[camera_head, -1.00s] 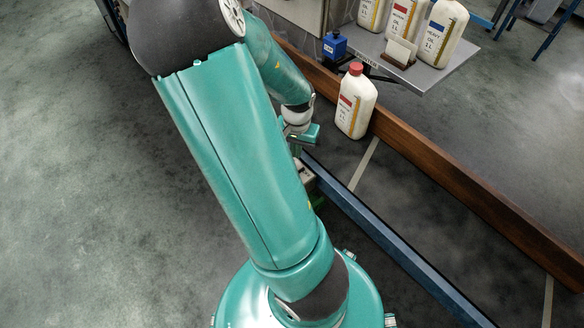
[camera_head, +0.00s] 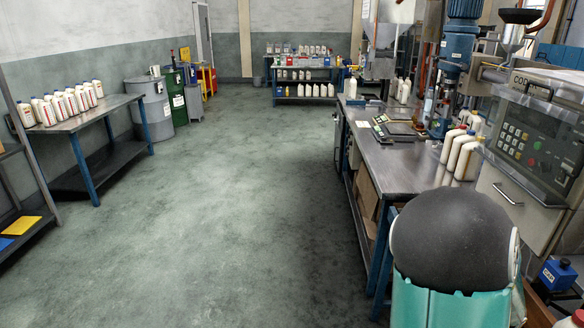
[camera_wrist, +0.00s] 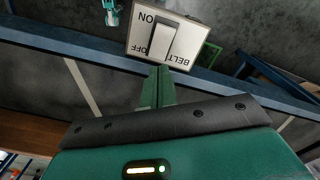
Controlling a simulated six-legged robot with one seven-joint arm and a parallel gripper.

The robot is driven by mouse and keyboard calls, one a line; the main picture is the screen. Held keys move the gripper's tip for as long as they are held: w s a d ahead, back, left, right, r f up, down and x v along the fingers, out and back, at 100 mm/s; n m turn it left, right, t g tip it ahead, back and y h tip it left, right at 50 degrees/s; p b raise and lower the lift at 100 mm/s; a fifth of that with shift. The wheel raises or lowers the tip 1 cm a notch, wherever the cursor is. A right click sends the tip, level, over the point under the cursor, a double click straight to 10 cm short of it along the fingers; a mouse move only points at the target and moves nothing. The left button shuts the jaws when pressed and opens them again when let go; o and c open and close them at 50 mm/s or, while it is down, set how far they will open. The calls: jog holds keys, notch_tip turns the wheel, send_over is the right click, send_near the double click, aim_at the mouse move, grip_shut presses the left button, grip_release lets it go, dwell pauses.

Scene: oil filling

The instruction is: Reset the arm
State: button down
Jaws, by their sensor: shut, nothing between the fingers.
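My gripper (camera_wrist: 158,84) shows in the wrist view as two green fingers, pressed together and empty. Its tips are close to a pale switch box (camera_wrist: 146,22) with a rocker, marked ON and BELT, seen upside down. I cannot tell whether the tips touch the box. In the head view only part of my arm shows at the lower right, with a black rounded joint and teal shell; my gripper is out of that view.
A workbench (camera_head: 400,160) with white bottles (camera_head: 466,158) and a control panel (camera_head: 530,140) stand on the right. A table (camera_head: 90,117) with several bottles is at the left. The floor between is clear. A blue rail (camera_wrist: 215,78) runs behind the switch box.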

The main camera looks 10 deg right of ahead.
jog(key=w+a+r+n+t+y, duration=0.1)
jog(key=w+a+r+n, duration=0.4)
jog(key=a, duration=0.4)
jog(key=w+a+r+n+t+y, duration=0.1)
jog(key=w+a+r+n+t, duration=0.15)
jog(key=a+r, duration=0.55)
jog(key=s+a+r+n+t+h, duration=0.1)
jog(key=s+a+r+n, duration=0.1)
jog(key=a+r, duration=0.3)
jog(key=s+a+r+n+t+h, duration=0.1)
jog(key=s+a+r+n, duration=0.2)
jog(key=a+r+n, duration=0.2)
jog(key=a+r, duration=0.1)
jog(key=a, duration=0.2)
jog(key=shift+s, duration=0.35)
jog(key=shift+r, duration=0.1)
